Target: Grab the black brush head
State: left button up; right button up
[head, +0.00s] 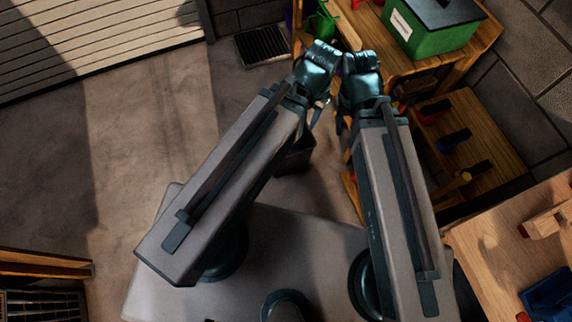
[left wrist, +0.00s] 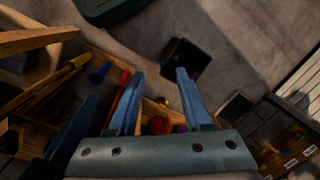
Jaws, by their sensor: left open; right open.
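I cannot pick out the black brush head with certainty in either view. Several small dark pieces with coloured ends, one of them a dark piece with blue (head: 453,139), lie on the lower wooden shelf at the right in the head view. My right gripper (head: 343,122) points down beside the wooden shelf unit, partly hidden by its own arm; it is open. My left gripper (head: 318,112) is close to its left, mostly hidden by its wrist. In the left wrist view its two blue fingers (left wrist: 157,82) are apart with nothing held between them.
A green box (head: 432,30) with a dark top stands on the shelf unit (head: 405,66). A black bin (left wrist: 184,60) stands on the floor; a floor grate (head: 262,45) lies beyond. A wooden table (head: 495,235) is at the right.

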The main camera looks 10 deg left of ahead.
aim_at(406, 94)
jog(key=k+l, duration=0.2)
jog(key=k, duration=0.3)
jog(key=k+l, duration=0.2)
jog(key=k, duration=0.3)
